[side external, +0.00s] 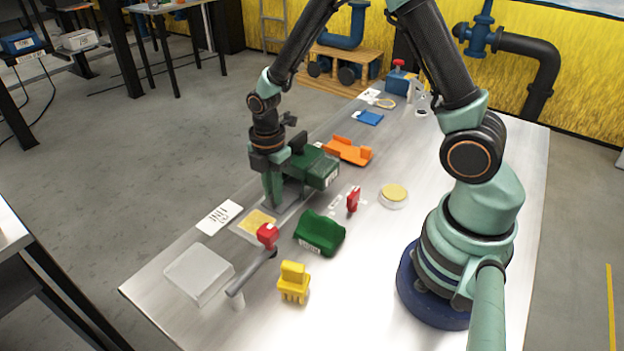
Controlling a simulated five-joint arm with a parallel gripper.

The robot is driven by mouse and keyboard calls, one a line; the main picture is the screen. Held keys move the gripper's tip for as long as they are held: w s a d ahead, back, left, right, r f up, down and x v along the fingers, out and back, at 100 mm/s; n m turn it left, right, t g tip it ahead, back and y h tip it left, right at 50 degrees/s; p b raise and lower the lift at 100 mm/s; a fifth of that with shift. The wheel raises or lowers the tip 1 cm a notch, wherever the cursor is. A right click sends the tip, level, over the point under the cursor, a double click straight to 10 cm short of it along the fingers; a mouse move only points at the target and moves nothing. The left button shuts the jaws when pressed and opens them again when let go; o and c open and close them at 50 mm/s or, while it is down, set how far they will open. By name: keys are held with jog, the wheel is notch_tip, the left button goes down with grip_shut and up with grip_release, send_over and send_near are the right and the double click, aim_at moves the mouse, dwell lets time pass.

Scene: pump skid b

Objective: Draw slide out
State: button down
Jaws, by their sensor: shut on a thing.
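A dark green housing (322,174) with a white label stands on the bench left of centre. A grey flat part (287,207) shows low beside it, and I take this to be the slide's base or track. My gripper (272,196) points down at the left end of the housing. Its jaws are shut on the slide, which the fingers and the wrist mostly hide. I cannot tell how far the slide stands out of the housing.
A red-topped grey lever (267,236), a green block (320,232), a yellow piece (293,282) and a pale box (198,274) stand in front. A red handle (353,199) and an orange bracket (348,151) are to the right. Bare bench lies at the front right.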

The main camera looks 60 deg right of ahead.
jog(key=shift+a, duration=5.05)
jog(key=c, duration=0.8)
grip_release()
jog(key=shift+c, duration=0.2)
jog(key=shift+r, duration=0.15)
jog(key=shift+r, duration=2.9)
